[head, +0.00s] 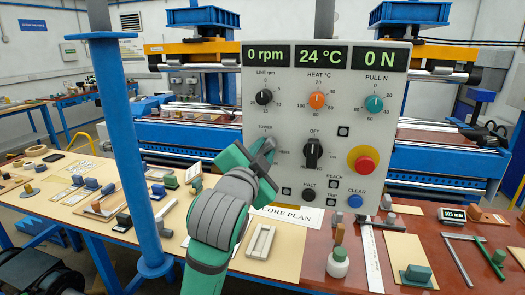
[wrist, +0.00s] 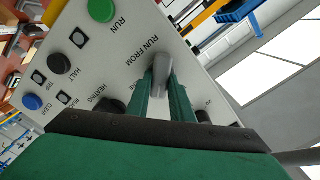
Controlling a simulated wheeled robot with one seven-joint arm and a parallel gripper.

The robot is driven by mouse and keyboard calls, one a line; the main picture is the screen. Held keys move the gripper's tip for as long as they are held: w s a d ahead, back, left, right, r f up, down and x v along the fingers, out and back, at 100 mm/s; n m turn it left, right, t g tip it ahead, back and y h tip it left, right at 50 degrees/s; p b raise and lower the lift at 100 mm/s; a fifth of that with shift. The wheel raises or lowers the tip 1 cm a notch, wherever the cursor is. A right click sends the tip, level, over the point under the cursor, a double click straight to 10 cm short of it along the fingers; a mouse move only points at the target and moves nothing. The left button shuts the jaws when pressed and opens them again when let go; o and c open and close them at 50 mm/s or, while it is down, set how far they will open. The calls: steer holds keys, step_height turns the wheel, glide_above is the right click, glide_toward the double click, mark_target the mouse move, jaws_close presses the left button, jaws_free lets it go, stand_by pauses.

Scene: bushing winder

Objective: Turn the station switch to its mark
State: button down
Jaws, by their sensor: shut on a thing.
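A grey panel (head: 405,140) faces me, with the words TOWER and HERE near my gripper (head: 266,150). In the wrist view, my gripper (wrist: 160,80) is shut on the grey handle of a switch (wrist: 157,62) labelled RUN FROM, with one green finger on each side. I take this handle to be the station switch. In the head view the fingers cover it. I cannot read its exact angle or see which mark it points at.
A black HEATING knob (head: 313,153) sits close to the right of my gripper. A red button (head: 364,164), a black HALT button (head: 308,195) and a blue CLEAR button (head: 354,201) are also on the panel. A green RUN button (wrist: 102,10) shows near the switch. A blue post (head: 128,150) stands at left.

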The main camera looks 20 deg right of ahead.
steer(key=m, duration=0.4)
steer(key=shift+d+f+m, duration=0.1)
steer(key=shift+m, duration=0.2)
steer(key=shift+f+m, duration=0.1)
steer(key=shift+m, duration=1.6)
steer(key=c, duration=1.6)
jaws_free()
steer(key=shift+o, duration=0.2)
steer(key=v, duration=1.1)
steer(key=shift+w+f, duration=0.1)
